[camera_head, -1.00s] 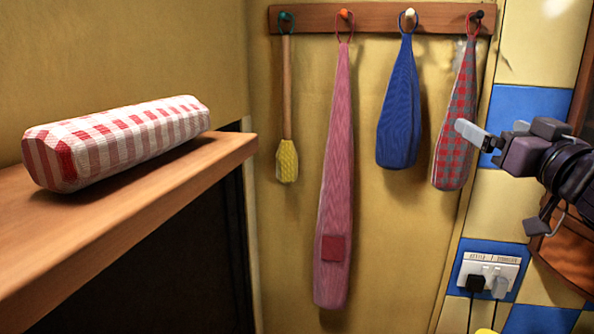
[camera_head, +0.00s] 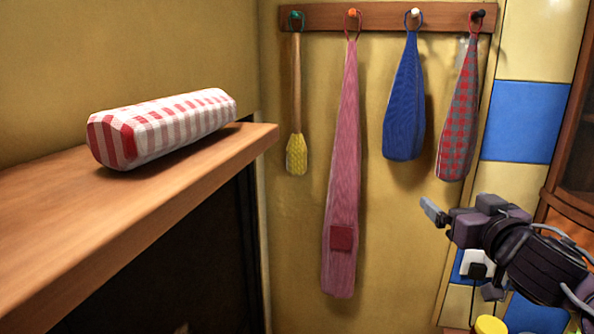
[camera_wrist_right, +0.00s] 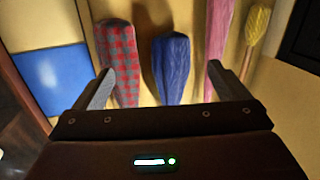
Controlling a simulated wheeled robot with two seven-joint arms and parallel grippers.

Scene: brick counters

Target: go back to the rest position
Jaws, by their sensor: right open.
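My right gripper (camera_head: 436,212) is at the lower right of the head view, in front of the wall and below the red-and-grey checked hanging cloth (camera_head: 459,120). In the right wrist view its two fingers stand apart with nothing between them (camera_wrist_right: 165,92). The checked cloth, a blue one (camera_head: 405,100) and a pink one (camera_head: 341,180) hang beyond the fingers and are apart from them. My left gripper is not in view.
A wooden rack (camera_head: 390,17) with several pegs holds the cloths and a yellow-headed brush (camera_head: 297,153). A red-and-white checked roll (camera_head: 165,127) lies on the wooden shelf (camera_head: 60,215) at left. A wall socket (camera_head: 478,263) is partly behind my right arm.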

